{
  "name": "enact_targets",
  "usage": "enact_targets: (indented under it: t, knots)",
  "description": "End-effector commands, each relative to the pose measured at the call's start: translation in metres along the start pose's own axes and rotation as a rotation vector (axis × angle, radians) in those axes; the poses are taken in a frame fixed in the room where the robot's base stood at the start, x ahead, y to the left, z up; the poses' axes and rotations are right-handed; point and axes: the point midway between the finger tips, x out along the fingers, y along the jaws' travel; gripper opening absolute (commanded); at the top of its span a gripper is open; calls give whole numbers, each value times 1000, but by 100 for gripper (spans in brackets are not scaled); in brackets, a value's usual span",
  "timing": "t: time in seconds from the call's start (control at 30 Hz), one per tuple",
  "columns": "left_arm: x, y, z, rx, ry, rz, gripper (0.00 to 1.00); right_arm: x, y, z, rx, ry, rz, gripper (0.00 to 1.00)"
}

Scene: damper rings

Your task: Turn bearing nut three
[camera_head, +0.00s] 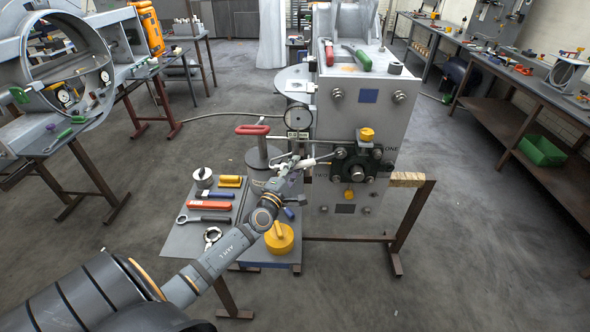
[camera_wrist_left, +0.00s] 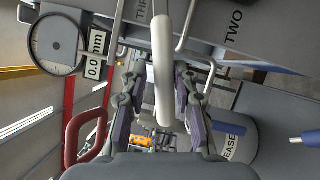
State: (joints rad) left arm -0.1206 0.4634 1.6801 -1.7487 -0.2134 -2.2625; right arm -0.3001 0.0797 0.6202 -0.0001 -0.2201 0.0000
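My left gripper (camera_head: 296,165) reaches in from the lower left to the front of the grey machine. In the left wrist view its two fingers (camera_wrist_left: 160,85) stand apart on either side of a white handle (camera_wrist_left: 163,60), with visible gaps. The handle also shows in the head view (camera_head: 308,162), pointing toward the dark bearing hub (camera_head: 357,166), which carries several bolts or nuts. In the wrist view, partly hidden lettering starting "THR" and the word "TWO" show on the machine. I cannot tell which nut is number three. My right gripper is not in view.
A dial gauge (camera_head: 298,118) and a red handle (camera_head: 253,130) are close to the gripper. A grease can (camera_wrist_left: 232,137) stands to the right in the wrist view. A tool mat (camera_head: 180,240) holds wrenches. A yellow round part (camera_head: 279,240) sits on the lower stand.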

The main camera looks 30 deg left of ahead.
Motion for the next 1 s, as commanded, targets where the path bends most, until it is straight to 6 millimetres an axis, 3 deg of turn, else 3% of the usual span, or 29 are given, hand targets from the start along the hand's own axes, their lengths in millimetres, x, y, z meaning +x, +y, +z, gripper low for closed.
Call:
enact_targets:
  t: [0.13, 0.73, 1.0]
  knots:
    - [0, -4, 0, -11, -1, 8, 28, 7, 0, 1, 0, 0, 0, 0]
    - [3, -43, 4, -231, -3, 112, 28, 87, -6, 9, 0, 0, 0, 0]
    - [4, -42, 7, -272, -4, 130, 28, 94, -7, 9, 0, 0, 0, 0]
